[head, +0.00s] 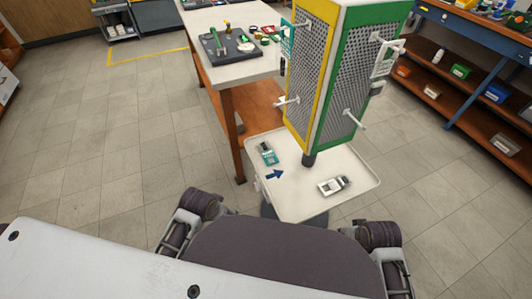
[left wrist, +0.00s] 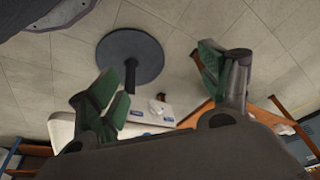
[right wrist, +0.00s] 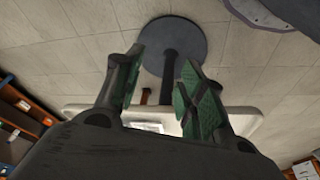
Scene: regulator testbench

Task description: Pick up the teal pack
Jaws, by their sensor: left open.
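A teal pack (head: 267,153) with a dark upper part lies on the white tray (head: 358,165) of the display stand, near its left edge. Another teal pack (head: 287,40) hangs at the left side of the stand's rack. My left gripper (left wrist: 158,62) is open and empty in the left wrist view, with the tray beyond its fingers. My right gripper (right wrist: 162,60) shows a gap between its fingers with nothing held. Neither gripper's fingers show in the head view. I cannot make out the teal pack clearly in the wrist views.
A white-grey pack (head: 334,186) lies on the tray, right of a blue arrow (head: 274,175). The yellow-green pegboard rack (head: 335,75) rises behind with protruding hooks. A workbench (head: 228,62) stands left of it and a blue shelf (head: 465,75) right. Floor at left is clear.

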